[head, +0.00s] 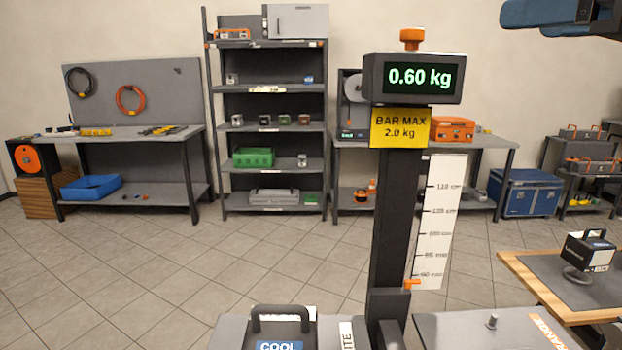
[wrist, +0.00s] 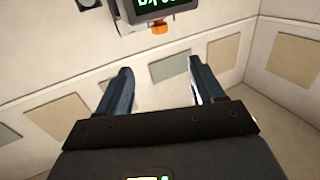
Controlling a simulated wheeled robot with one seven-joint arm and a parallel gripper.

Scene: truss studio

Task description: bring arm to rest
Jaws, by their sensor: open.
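My gripper (wrist: 159,66) is open in the wrist view, its two dark fingers wide apart with nothing between them. It is raised and points at bare wall panels. A dark blue and black part at the top right corner of the head view looks like part of my arm; the fingers cannot be made out there. The scale display (head: 411,78) reads 0.60 kg on a dark post with a yellow BAR MAX 2.0 kg sign (head: 400,128). The display also shows, cut off, at the top of the wrist view (wrist: 155,8).
A dark-handled lamp block (head: 281,325) labelled COOL stands at the bottom, left of the post. Another handled block (head: 587,252) sits on the wooden table (head: 540,285) at right. Shelves (head: 270,128) and workbenches (head: 130,135) line the wall. The tiled floor between is clear.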

